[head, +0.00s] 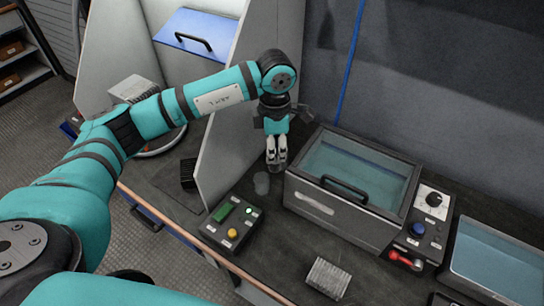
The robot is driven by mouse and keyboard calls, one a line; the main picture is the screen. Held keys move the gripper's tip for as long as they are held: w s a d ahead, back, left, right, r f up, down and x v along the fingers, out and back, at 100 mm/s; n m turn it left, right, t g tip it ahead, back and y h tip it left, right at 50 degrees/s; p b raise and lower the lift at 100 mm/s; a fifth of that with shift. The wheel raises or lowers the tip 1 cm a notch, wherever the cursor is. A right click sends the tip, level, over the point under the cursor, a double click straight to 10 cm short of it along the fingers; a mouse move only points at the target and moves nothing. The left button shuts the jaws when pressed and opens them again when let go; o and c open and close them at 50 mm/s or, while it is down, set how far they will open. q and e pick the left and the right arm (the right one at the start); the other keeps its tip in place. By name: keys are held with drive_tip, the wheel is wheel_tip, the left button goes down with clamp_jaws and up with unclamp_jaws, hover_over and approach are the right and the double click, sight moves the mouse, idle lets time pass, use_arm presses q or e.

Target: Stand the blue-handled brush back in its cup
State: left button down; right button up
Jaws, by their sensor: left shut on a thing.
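A small grey cup (262,183) stands on the dark bench, left of the glass-lidded box. My left gripper (277,162) points down just above and slightly right of the cup, close to the box's left end. Its fingers are shut on a slim thing, most likely the brush, which the fingers mostly hide. I cannot make out its blue handle or its bristles. I see no brush elsewhere on the bench, and none shows standing in the cup. My right gripper is not in view.
The glass-lidded box (305,205) with a black handle stands right of the cup. A grey partition (222,150) rises to the left. A ribbed block (328,278) lies nearer.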

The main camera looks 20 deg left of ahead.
use_arm(q)
drive_tip(key=w+a+f+n+p, duration=0.1)
drive_tip(key=w+a+f+n, duration=0.15)
drive_tip(key=n, duration=0.95)
drive_tip(key=w+a+f+n+p, duration=0.2)
drive_tip(key=a+f+n, duration=0.15)
drive_tip(key=n, duration=0.85)
wheel_tip(320, 180, down, 11)
drive_tip(key=b, duration=0.8)
drive_tip(key=shift+w+a+b, duration=0.15)
drive_tip(key=shift+a+b, duration=0.1)
drive_tip(key=shift+b, duration=0.1)
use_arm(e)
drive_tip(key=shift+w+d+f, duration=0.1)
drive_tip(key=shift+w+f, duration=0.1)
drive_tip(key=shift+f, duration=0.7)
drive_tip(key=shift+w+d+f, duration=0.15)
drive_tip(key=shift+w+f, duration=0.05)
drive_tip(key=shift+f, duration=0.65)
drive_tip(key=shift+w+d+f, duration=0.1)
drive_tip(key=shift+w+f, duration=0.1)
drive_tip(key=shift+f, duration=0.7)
use_arm(q)
drive_tip(key=shift+f, duration=0.1)
drive_tip(key=c, duration=1)
unclamp_jaws()
wheel_tip(320, 180, up, 12)
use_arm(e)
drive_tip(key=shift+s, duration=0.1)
